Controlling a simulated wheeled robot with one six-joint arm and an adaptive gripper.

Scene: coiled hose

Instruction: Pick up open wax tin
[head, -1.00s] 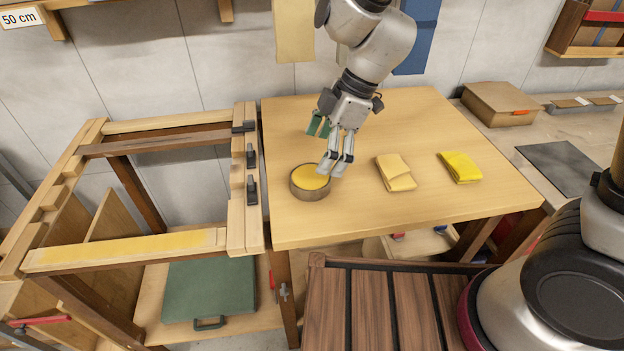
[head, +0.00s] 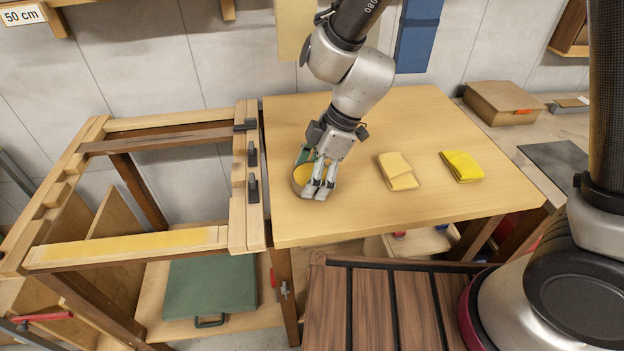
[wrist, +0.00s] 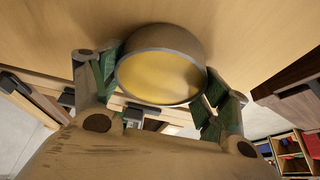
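The open wax tin (head: 297,180) is a round, dull metal tin with yellow wax inside. It is at the left part of the wooden table and looks tilted, its open face turned toward my gripper. My gripper (head: 318,188) is over it, with its fingers on either side; they hide part of the tin in the head view. In the wrist view the tin (wrist: 162,75) sits between the green pads of my gripper (wrist: 160,88), which appear to press on its two sides. Whether the tin's lower edge touches the table is hard to tell.
The wooden table (head: 440,130) also holds a folded tan cloth (head: 398,171) and a folded yellow cloth (head: 462,166), both right of my gripper. A wooden frame with black clamps (head: 252,155) stands close at the left. A cardboard box (head: 500,100) is on the right bench.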

